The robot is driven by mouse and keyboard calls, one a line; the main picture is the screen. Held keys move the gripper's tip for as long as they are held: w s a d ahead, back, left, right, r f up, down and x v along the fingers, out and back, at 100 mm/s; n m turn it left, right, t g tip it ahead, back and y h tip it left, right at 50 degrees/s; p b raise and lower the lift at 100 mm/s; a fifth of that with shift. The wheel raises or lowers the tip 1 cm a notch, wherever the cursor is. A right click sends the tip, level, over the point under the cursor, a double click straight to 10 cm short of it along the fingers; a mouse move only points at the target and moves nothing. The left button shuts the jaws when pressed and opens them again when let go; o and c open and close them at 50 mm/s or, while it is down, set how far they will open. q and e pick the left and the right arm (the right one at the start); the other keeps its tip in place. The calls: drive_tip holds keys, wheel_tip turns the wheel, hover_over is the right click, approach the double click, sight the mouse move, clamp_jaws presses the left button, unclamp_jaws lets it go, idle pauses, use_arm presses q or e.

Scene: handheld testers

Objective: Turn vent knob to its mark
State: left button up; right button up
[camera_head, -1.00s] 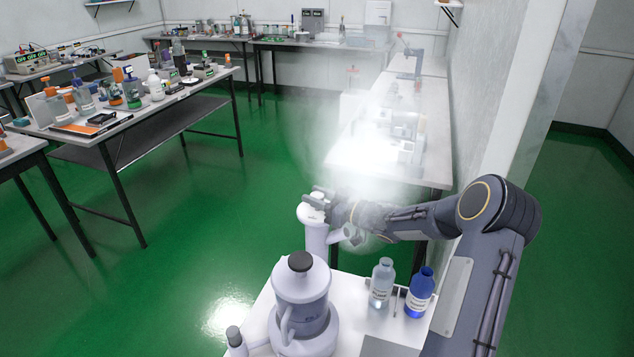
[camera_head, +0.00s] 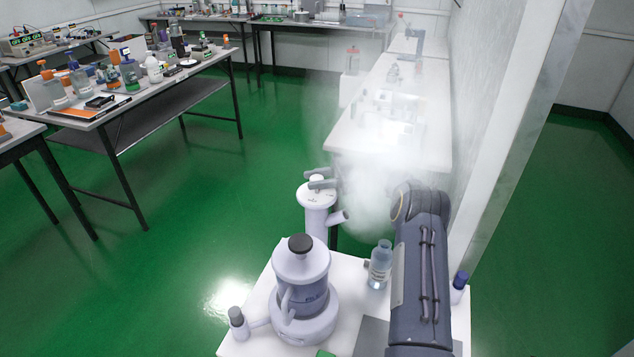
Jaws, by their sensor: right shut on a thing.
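The vent knob (camera_head: 317,178) is a small white piece on top of a pale upright column (camera_head: 316,218) with a short side spout (camera_head: 338,216). My right gripper (camera_head: 320,179) is shut on the knob, its two grey fingers either side of it. The rest of this gripper and its wrist are veiled by white vapour. Small dark markings (camera_head: 316,195) show on the column's top disc, too small to read. I cannot tell which one the knob points at. My left gripper is not in view.
A white vessel with a black cap (camera_head: 301,282) stands in front of the column on the white stand top (camera_head: 258,318). A clear bottle (camera_head: 380,266) and a blue-capped bottle (camera_head: 459,284) flank my right arm. Vapour (camera_head: 375,190) drifts behind. Green floor lies open at left.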

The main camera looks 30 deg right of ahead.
sight(316, 177)
drive_tip(key=shift+r+n+g, duration=0.1)
drive_tip(key=shift+n+g, duration=0.5)
drive_tip(key=shift+g, duration=0.3)
drive_tip(key=o, duration=0.9)
drive_tip(key=shift+o, duration=0.2)
drive_tip(key=shift+r, duration=0.3)
wheel_tip(316, 177, up, 3)
drive_tip(key=shift+f, duration=0.1)
drive_tip(key=s+a+r, duration=0.7)
drive_tip(key=s+r, duration=0.2)
drive_tip(key=s, duration=0.3)
drive_tip(key=shift+a+r, duration=0.2)
drive_tip(key=shift+r, duration=0.1)
